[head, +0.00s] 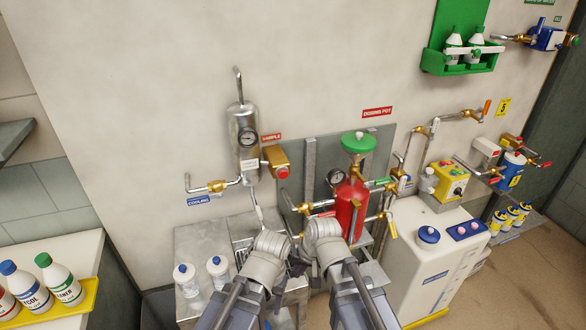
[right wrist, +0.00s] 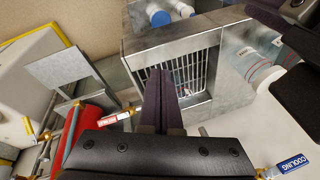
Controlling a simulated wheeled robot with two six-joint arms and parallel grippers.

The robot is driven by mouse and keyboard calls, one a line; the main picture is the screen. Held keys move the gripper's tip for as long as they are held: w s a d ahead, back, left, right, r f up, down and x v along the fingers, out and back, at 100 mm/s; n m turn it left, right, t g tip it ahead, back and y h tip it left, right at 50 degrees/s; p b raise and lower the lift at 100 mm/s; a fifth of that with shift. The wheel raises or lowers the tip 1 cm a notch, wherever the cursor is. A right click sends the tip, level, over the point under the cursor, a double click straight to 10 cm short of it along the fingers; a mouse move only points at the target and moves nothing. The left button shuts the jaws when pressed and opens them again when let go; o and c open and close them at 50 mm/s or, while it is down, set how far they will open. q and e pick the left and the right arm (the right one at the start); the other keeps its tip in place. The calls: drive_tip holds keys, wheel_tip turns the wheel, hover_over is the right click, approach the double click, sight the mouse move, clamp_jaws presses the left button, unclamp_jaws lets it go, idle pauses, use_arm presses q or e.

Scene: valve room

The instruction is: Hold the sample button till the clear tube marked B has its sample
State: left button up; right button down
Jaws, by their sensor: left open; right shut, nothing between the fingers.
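The red sample button (head: 283,173) is on a brass block (head: 271,157) beside the steel sample cylinder (head: 242,138), under the red SAMPLE sign. Neither gripper touches it in the head view. My right gripper (right wrist: 162,72) is shut and empty, with its fingers over the barred grate of the steel sink (right wrist: 206,50) in the right wrist view. Dark fingers of my left gripper (right wrist: 290,55) stand apart at that view's right edge.
White bottles (head: 218,267) with blue caps stand at the sink's left. A white cabinet (head: 425,255) is at right, and a yellow tray (head: 75,300) of bottles at left.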

sight(283, 174)
drive_tip(key=w+d+r+m+t+y+p, duration=0.1)
drive_tip(key=w+r+m+t+y+p, duration=0.2)
drive_tip(key=w+r, duration=0.9)
wheel_tip(283, 174, up, 3)
drive_tip(key=m+t+p, duration=0.2)
drive_tip(key=m+p, duration=0.2)
drive_tip(key=shift+w+p, duration=0.35)
drive_tip(key=shift+p, duration=0.05)
drive_tip(key=shift+w+r, duration=0.1)
drive_tip(key=shift+w, duration=0.05)
drive_tip(key=w+a, duration=0.2)
drive_tip(key=w, duration=0.6)
drive_tip(key=shift+a, duration=0.3)
drive_tip(key=shift+w, duration=0.1)
idle(0.6)
drive_tip(key=shift+w+a, duration=0.1)
drive_tip(key=shift+w, duration=0.25)
